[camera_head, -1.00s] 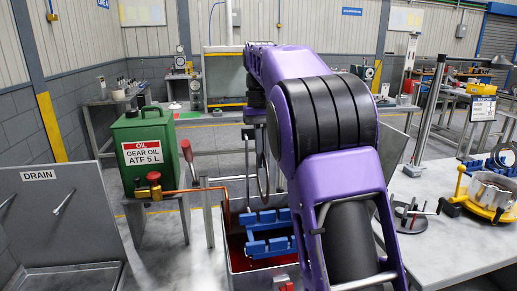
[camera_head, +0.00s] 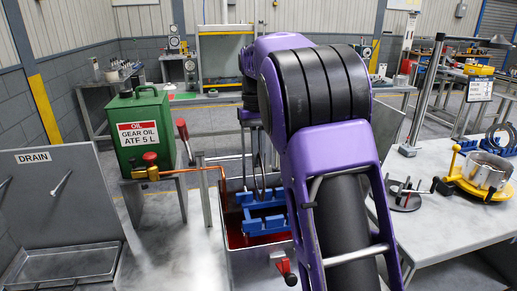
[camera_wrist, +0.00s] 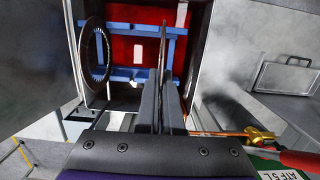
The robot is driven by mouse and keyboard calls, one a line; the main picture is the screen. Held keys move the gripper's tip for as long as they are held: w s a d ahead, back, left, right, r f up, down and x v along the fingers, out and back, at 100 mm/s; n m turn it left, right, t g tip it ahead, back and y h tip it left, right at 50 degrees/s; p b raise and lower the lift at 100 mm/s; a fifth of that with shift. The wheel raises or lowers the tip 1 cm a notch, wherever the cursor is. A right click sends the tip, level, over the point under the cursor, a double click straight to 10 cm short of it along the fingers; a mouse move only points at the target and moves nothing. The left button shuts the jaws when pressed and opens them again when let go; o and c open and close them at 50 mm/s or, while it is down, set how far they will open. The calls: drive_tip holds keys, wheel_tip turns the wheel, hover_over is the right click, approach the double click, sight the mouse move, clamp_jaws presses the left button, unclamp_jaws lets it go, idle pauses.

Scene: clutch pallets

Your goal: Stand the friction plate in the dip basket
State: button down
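My gripper (camera_wrist: 161,78) is shut on a thin friction plate (camera_wrist: 162,45), which shows edge-on in the wrist view. The blue dip basket (camera_wrist: 125,28) lies beyond it, over red fluid. In the head view the plate (camera_head: 262,178) hangs upright with its lower part at the basket (camera_head: 268,224); I cannot tell whether it touches a slot. My arm hides the right side of the basket and part of the gripper. A dark toothed ring (camera_wrist: 82,55) shows at the left in the wrist view; I cannot tell whether it is another plate or a reflection.
The basket is in a grey metal tank (camera_head: 252,262) with a red-handled valve in front. A copper pipe (camera_head: 195,170) runs to it from the green oil can (camera_head: 140,128). A drain tray (camera_head: 65,262) is at left; a bench (camera_head: 440,222) with a yellow-handled fixture (camera_head: 483,175) is at right.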

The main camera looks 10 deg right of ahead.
drive_tip(key=shift+f+b, duration=1.5)
drive_tip(key=shift+f, duration=1.85)
drive_tip(key=c, duration=1)
unclamp_jaws()
wheel_tip(320, 180, up, 3)
drive_tip(key=p, duration=0.3)
drive_tip(key=shift+r, duration=2.55)
